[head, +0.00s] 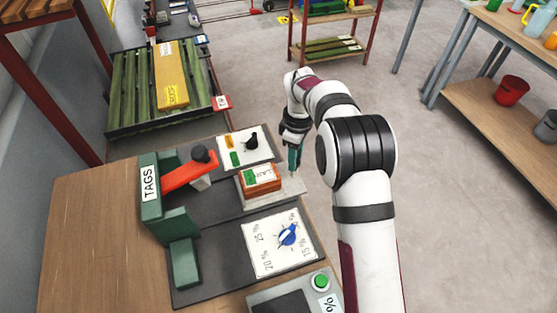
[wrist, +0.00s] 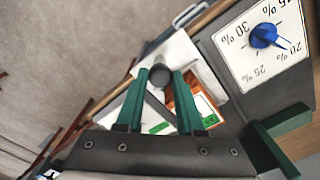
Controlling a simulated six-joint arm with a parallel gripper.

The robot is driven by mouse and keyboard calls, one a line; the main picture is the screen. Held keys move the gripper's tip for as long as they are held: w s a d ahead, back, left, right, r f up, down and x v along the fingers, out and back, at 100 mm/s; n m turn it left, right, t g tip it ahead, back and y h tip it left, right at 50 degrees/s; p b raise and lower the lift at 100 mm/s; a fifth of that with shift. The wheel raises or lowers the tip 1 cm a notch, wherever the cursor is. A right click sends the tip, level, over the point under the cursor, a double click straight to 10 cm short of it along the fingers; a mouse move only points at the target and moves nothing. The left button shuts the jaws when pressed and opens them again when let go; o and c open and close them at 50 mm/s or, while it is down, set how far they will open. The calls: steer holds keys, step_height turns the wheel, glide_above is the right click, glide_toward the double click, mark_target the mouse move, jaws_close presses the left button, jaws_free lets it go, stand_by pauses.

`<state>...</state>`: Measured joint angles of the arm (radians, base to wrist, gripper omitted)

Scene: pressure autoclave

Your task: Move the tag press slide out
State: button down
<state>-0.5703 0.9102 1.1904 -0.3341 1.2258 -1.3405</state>
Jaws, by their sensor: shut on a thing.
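The tag press (head: 150,195) is a dark green frame marked TAGS, with a red lever arm (head: 190,174) and a black-topped post. Its slide (head: 288,188) is a light grey plate on the right side, also in the wrist view (wrist: 176,52). An orange-brown block (head: 262,176) with a white and green label lies on the slide. My gripper (head: 294,170) points down at the slide's right end. In the wrist view its green fingers (wrist: 160,90) stand either side of a dark round knob (wrist: 160,75), shut on it. The knob is hidden in the head view.
A white dial panel with a blue knob (head: 288,236) lies just in front of the slide. Another panel with a black knob (head: 250,141) lies behind it. A green-buttoned box (head: 320,281) stands at the front. Open floor lies right of the table edge.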

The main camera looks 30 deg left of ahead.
steer(key=shift+w+d, duration=0.25)
steer(key=c, duration=0.5)
jaws_free()
steer(key=shift+c, duration=0.2)
steer(key=shift+a, duration=0.1)
step_height(320, 180, up, 16)
steer(key=shift+f, duration=0.1)
